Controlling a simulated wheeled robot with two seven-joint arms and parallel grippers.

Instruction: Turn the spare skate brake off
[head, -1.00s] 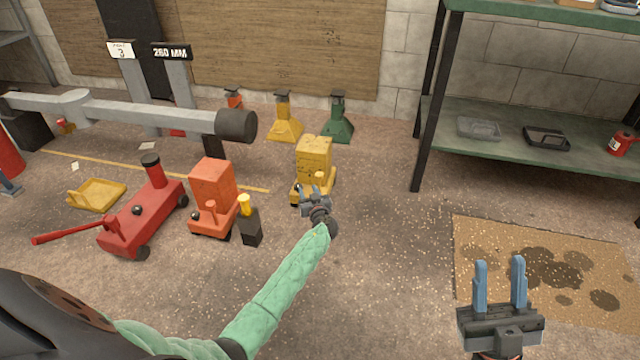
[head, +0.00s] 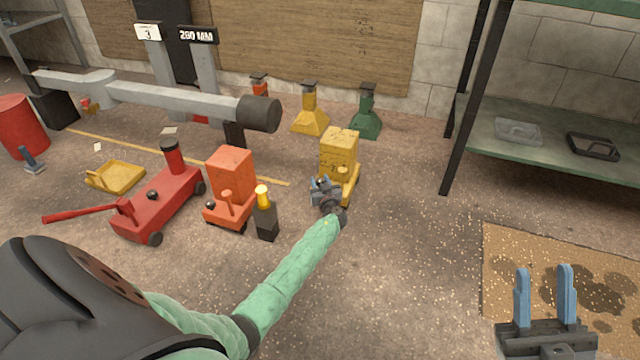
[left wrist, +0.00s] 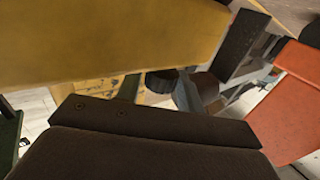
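A yellow skate (head: 340,158) with a blocky body stands on the floor near the middle of the head view. A small yellow knob or lever shows at its front. An orange skate (head: 230,178) with an orange lever (head: 227,200) stands to its left. I cannot tell by a label which is the spare. My left gripper (head: 324,188) is at the yellow skate's near left side, hiding part of it; contact and finger opening are unclear. In the left wrist view yellow (left wrist: 110,35) and orange (left wrist: 290,100) surfaces are close. My right gripper (head: 545,298) is open and empty.
A red trolley jack (head: 158,205) and a black post with yellow top (head: 265,215) stand left. A shelf (head: 560,160) and stained mat (head: 500,255) are right. Floor right of the yellow skate is clear.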

